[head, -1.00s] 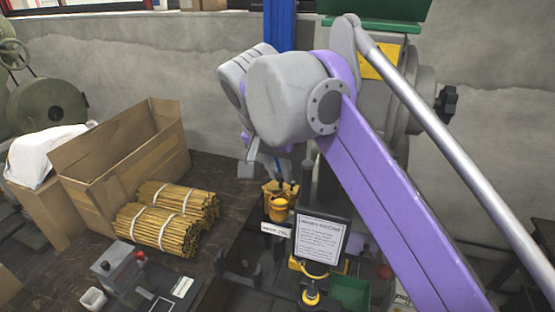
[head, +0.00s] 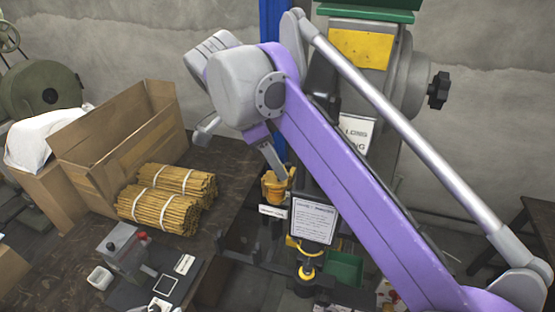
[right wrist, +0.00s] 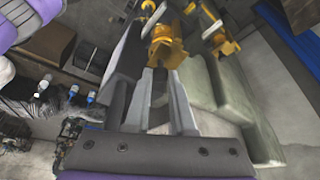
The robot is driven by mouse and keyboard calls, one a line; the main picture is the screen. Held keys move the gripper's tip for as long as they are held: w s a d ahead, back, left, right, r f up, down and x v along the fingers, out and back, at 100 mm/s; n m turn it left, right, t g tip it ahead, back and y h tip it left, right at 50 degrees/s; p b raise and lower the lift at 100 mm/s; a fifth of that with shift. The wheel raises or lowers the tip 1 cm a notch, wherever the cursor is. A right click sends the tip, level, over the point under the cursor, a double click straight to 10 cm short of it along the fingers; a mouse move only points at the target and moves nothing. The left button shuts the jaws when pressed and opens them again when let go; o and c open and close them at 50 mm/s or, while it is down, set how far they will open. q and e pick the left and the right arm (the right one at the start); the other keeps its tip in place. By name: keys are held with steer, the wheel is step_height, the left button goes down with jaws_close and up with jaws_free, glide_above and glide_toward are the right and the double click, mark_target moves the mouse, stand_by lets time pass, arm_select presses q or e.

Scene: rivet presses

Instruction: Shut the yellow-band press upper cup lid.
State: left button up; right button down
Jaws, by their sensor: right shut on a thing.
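The yellow upper cup (head: 274,190) of the press stands left of centre in the head view, above a small white label. The yellow cup fittings (right wrist: 166,50) also show in the right wrist view, just beyond my fingers. My right gripper (head: 276,165) reaches down to the top of this cup. In the right wrist view my right gripper (right wrist: 160,82) is shut at the near side of the yellow fittings, on what appears to be the cup's lid. The fingers hide much of the lid, and its exact angle is unclear. My left gripper is out of view.
A framed sign (head: 313,220) stands right of the cup, with a lower yellow cup (head: 307,272) below it. A green bin (head: 345,268) is beside that. Bundled sticks (head: 165,208) and a cardboard box (head: 125,145) are on the bench at left.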

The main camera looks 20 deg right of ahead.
steer(key=shift+s+a+m+g, duration=0.2)
steer(key=shift+m+g, duration=0.2)
steer(key=shift+m, duration=0.6)
steer(key=c, duration=0.8)
jaws_free()
steer(key=shift+o, duration=0.2)
steer(key=shift+r, duration=0.1)
